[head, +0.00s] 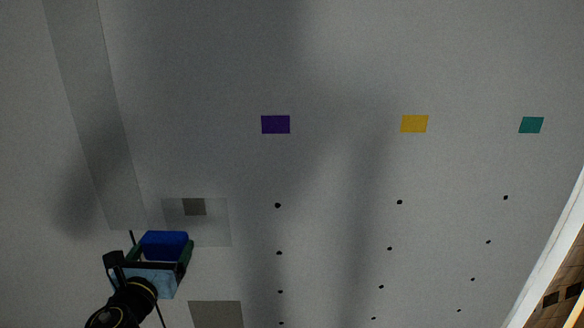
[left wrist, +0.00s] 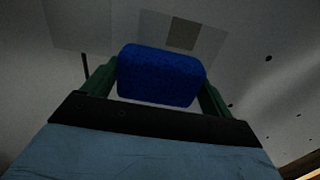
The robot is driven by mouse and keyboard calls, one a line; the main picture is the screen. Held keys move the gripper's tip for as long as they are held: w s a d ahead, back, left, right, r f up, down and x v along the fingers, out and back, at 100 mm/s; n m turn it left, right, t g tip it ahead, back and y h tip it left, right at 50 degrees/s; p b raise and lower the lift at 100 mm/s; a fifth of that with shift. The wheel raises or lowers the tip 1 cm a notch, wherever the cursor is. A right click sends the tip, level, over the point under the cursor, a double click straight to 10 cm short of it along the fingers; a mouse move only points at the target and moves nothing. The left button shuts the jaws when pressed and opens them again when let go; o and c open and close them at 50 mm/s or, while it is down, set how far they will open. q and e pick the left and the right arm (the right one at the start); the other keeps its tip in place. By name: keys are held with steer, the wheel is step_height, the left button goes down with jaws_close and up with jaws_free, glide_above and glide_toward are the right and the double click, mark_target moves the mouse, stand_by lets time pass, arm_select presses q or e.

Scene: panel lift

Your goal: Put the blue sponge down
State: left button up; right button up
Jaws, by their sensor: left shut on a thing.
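The blue sponge (head: 165,244) is held at the end of my left gripper (head: 164,249) at the lower left of the head view. In the left wrist view the sponge (left wrist: 160,75) sits between the two green fingers of the left gripper (left wrist: 158,88), which is shut on it. The sponge is in front of a pale grey panel surface. I cannot tell whether it touches anything besides the fingers. My right gripper is not in either view.
The grey panel (head: 340,70) fills most of the view. It bears a purple square (head: 276,124), a yellow square (head: 414,124), a teal square (head: 531,125) and several black dots. A lighter patch with a dark square (head: 194,207) is just above the sponge. A white edge (head: 555,245) runs at right.

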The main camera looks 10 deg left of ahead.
arm_select(q)
steer(key=s+d+f+m+h+b, duration=0.1)
steer(key=s+d+f+h+b, duration=0.1)
steer(key=d+f+b, duration=0.5)
steer(key=s+d+f+m+h+b, duration=0.1)
steer(key=s+d+f+b, duration=0.2)
steer(key=d+f+b, duration=0.4)
steer(key=shift+s+d+f+h, duration=0.4)
steer(key=shift+d+f, duration=0.7)
steer(key=shift+f, duration=0.35)
